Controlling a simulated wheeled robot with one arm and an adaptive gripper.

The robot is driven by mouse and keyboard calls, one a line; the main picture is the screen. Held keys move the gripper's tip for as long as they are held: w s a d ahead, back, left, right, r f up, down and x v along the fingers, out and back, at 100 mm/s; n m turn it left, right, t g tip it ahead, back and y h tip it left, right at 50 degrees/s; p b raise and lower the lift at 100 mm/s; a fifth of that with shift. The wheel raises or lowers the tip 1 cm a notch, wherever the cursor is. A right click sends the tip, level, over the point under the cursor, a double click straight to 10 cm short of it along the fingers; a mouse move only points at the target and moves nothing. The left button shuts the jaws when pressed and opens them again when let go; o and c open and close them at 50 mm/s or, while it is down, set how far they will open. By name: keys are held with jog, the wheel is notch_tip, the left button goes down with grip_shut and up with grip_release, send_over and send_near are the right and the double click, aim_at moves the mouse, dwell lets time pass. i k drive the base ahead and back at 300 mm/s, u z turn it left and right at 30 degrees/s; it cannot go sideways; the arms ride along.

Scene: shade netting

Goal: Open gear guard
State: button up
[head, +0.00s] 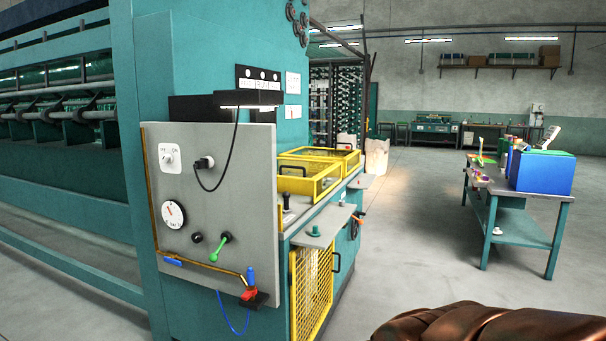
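A yellow mesh guard door (309,296) stands low on the end of the teal machine, below a small grey shelf. It has a dark handle on its right edge and looks shut. Two yellow-framed mesh covers lie above it on the machine's ledge, a near one (309,187) with a dark handle and a far one (346,160). Both look lowered. I cannot tell which of these is the gear guard. My gripper is not in view; only a copper-coloured part, apparently of my arm, shows at the bottom right, apart from the machine.
A grey control panel (216,215) with a gauge, green lever and red valve juts out left of the guards. The small grey shelf (322,228) sticks out over the mesh door. A teal table (516,221) with a blue box stands right. Open floor lies between.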

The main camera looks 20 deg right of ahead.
aim_at(317, 177)
jog(key=z, duration=0.65)
jog(key=i, duration=1.5)
jog(key=u, duration=0.25)
